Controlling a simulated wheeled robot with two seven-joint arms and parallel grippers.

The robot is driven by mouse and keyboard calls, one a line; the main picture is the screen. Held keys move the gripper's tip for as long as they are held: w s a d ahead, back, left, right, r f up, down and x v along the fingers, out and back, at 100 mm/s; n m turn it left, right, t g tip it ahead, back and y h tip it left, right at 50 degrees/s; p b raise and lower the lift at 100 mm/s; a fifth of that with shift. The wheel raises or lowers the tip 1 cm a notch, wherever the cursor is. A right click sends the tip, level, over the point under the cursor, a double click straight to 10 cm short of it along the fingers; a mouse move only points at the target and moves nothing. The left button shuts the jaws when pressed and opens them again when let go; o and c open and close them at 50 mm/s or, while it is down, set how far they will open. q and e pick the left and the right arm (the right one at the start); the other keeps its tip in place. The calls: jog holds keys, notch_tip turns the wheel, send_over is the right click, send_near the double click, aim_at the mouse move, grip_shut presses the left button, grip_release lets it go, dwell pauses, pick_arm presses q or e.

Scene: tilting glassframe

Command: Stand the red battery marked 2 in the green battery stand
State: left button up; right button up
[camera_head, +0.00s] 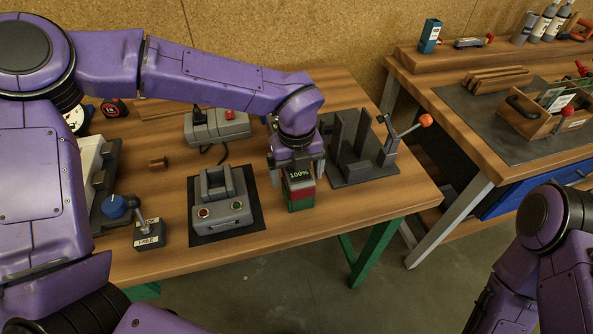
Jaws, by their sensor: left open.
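A red battery (301,188) stands upright in a small green holder (301,204), which looks like the green battery stand, near the front edge of the wooden table. A dark display reading 100% shows at the battery's top. No number 2 can be read on it from here. My left gripper (297,172) points down over the battery, open, with its fingers at either side of the battery's top. Whether the fingers touch it cannot be told. My right arm shows at the lower right, but its gripper is out of view.
A grey dock with two buttons (222,211) sits on a dark mat left of the stand. A grey slotted fixture with an orange-knobbed lever (378,150) stands behind right. A grey box (217,127) is at the back, a FREE-labelled lever block (149,236) at left.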

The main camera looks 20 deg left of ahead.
pick_arm(q)
notch_tip(320, 180, up, 11)
jog(key=shift+f+b, duration=0.2)
jog(key=shift+b, duration=0.35)
